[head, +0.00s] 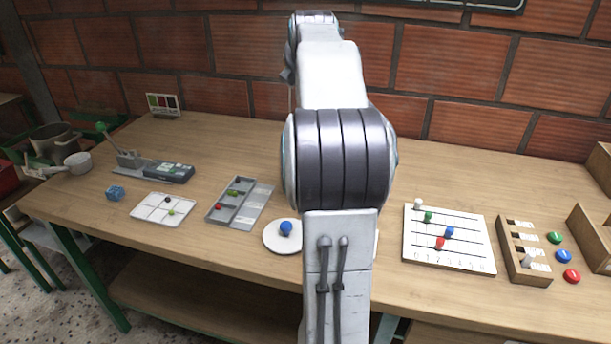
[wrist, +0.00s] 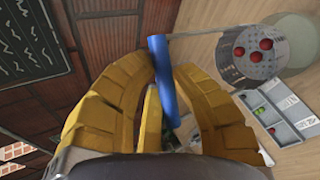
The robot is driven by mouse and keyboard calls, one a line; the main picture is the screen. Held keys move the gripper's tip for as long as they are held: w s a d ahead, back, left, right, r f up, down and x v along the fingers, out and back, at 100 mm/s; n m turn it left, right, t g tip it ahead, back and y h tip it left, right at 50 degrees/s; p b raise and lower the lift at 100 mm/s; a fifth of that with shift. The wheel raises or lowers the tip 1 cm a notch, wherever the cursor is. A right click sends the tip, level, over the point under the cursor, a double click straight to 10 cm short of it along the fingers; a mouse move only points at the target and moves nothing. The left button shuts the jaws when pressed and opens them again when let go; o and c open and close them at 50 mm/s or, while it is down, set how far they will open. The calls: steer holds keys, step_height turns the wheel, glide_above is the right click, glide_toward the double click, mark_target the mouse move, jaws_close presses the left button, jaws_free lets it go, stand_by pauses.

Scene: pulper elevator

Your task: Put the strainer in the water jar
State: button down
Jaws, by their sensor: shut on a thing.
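The strainer shows in the wrist view as a grey perforated bowl (wrist: 234,66) with several red berries in it. A thin rod joins it to a blue handle (wrist: 161,62). My gripper (wrist: 164,74), with yellow fingers, is shut on that handle. A pale, see-through round shape (wrist: 302,42), probably the water jar, is just right of the bowl in the picture and partly behind it. I cannot tell the height of the bowl relative to it. In the head view my arm hides the gripper, the strainer and the jar.
A grey sectioned tray (head: 238,212) and a white disc with a blue knob (head: 283,238) lie left of my arm. A bead board (head: 448,240) and wooden rack (head: 524,256) are right.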

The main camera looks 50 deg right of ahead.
step_height(320, 180, down, 18)
steer(key=b, duration=0.7)
steer(key=shift+r, duration=0.25)
steer(key=shift+f+b, duration=0.2)
steer(key=shift+b, duration=0.2)
steer(key=c, duration=1.2)
jaws_free()
steer(key=shift+o, duration=0.2)
steer(key=shift+r, duration=0.15)
